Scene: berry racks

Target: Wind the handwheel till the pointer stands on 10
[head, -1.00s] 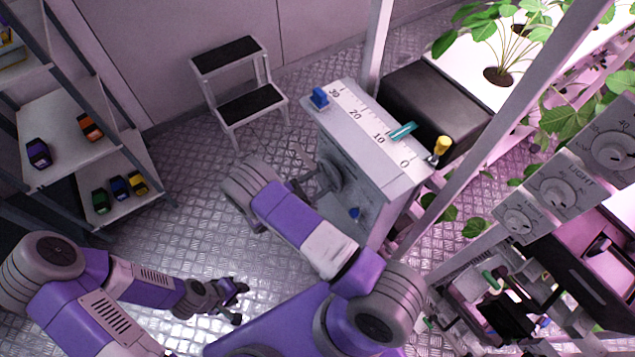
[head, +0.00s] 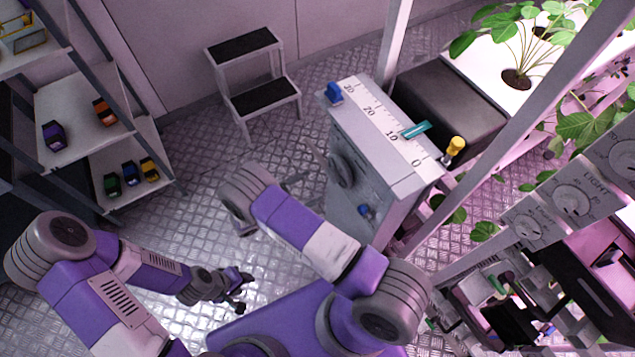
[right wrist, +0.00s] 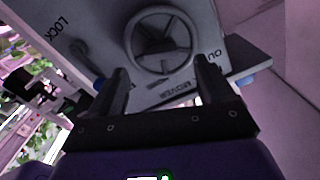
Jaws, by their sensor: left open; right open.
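The grey cabinet (head: 345,206) carries a white scale (head: 378,112) on top, marked 0 to 30. The teal pointer (head: 416,131) lies across its edge close to the 10, seemingly slightly on the 0 side; I cannot read it exactly. The handwheel (head: 342,168) is on the cabinet's front face; in the right wrist view the wheel (right wrist: 162,42) shows its rim and spokes. My right gripper (right wrist: 161,83) is open, its fingers either side of the wheel's lower part; contact is unclear. My left gripper (head: 240,290) is open and empty, low over the floor.
A blue-tipped lever (right wrist: 100,82) sits near the word LOCK. A step stool (head: 252,72) and a shelf rack (head: 84,134) stand left. A black box (head: 446,92) sits behind the cabinet.

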